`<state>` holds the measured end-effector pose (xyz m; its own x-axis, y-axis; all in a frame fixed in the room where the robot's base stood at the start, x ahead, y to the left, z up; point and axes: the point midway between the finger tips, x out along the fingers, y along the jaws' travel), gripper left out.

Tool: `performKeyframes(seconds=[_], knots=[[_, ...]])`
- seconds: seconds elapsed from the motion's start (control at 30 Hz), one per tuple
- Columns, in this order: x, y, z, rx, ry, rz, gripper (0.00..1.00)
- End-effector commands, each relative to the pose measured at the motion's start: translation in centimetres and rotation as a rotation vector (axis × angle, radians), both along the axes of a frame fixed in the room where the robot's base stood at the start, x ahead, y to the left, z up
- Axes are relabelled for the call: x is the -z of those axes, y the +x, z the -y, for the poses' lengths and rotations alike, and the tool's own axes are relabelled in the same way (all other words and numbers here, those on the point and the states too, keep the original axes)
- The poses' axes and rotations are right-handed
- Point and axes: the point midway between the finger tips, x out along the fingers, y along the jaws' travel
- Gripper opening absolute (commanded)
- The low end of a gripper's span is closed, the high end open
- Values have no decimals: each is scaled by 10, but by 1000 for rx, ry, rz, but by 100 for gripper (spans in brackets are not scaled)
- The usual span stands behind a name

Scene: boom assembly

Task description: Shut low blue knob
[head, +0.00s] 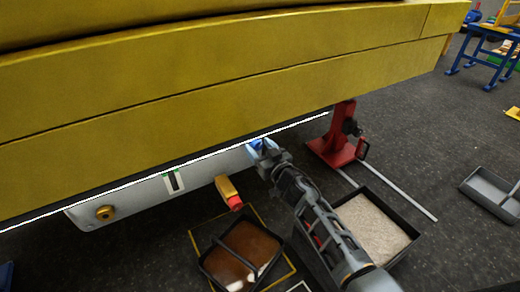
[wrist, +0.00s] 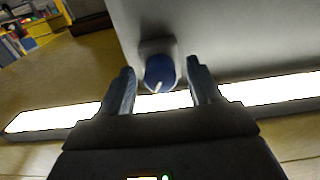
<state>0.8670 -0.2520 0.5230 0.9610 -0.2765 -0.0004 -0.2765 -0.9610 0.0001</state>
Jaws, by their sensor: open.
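The blue knob (wrist: 160,71) sits on a grey mount on the pale panel, and a light pointer mark shows on its face. In the wrist view it lies between and just beyond the tips of my open gripper (wrist: 160,78), with a finger on each side. I cannot tell whether either finger touches it. In the head view my gripper (head: 262,149) is at the right end of the grey tank (head: 140,190), under the yellow boom. A bit of blue (head: 257,144) shows there, with the rest hidden by the gripper.
The yellow boom (head: 220,90) hangs low above my arm. A red stand (head: 333,148) is just right of the gripper. Below are a tray of brown liquid (head: 203,262) and a bin of pale granules (head: 372,225). A yellow valve with a red tip (head: 227,190) sticks out below the tank.

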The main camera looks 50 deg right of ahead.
Motion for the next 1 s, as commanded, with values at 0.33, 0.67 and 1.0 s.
performKeyframes(seconds=[0.33, 0.67, 1.0], knots=[[0, 0, 0, 0, 0, 0, 32], [0, 0, 0, 0, 0, 0, 7], [-1, 0, 0, 0, -79, -23, 7]])
